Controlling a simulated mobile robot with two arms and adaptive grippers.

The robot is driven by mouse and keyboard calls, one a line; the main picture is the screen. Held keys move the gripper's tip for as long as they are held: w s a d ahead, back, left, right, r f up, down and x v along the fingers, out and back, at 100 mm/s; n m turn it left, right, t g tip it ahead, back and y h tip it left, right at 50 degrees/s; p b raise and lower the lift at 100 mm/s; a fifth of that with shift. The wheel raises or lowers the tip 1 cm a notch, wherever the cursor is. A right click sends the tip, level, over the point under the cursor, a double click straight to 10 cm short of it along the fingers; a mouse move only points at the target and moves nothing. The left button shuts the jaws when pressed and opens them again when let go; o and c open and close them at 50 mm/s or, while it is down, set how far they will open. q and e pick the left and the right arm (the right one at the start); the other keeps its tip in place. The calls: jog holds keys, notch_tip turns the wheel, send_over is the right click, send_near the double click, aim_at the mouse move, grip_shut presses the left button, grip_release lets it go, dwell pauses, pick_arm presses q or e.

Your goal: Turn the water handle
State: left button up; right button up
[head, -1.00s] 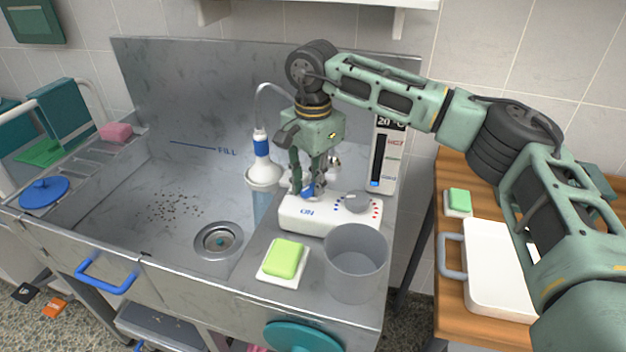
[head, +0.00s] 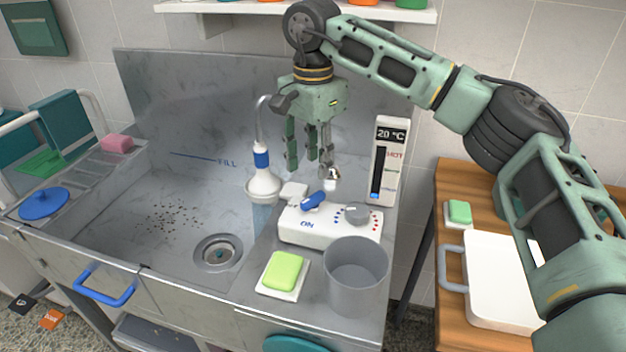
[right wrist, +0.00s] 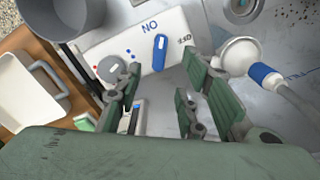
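The blue water handle (head: 313,201) sits on top of a white control box (head: 300,232) marked ON on the sink's right ledge. In the right wrist view the handle (right wrist: 159,52) lies beside the ON lettering. My right gripper (head: 309,166) is open and empty above and behind the handle, apart from it. In the right wrist view its fingers (right wrist: 163,105) are spread with nothing between them. A white shower head (head: 263,182) with a blue collar hangs left of the box, with a pale blue translucent column below it. My left gripper is out of view.
A grey dial (head: 355,214) is on the box's right end. A grey cup (head: 356,275) and green soap (head: 283,271) stand in front. A thermometer panel (head: 384,165) reading 20 °C stands behind right. The sink basin (head: 150,240) is open on the left.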

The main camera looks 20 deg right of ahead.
notch_tip(320, 180, up, 4)
jog(key=shift+f, duration=0.2)
jog(key=shift+o, duration=0.4)
dwell(0.9)
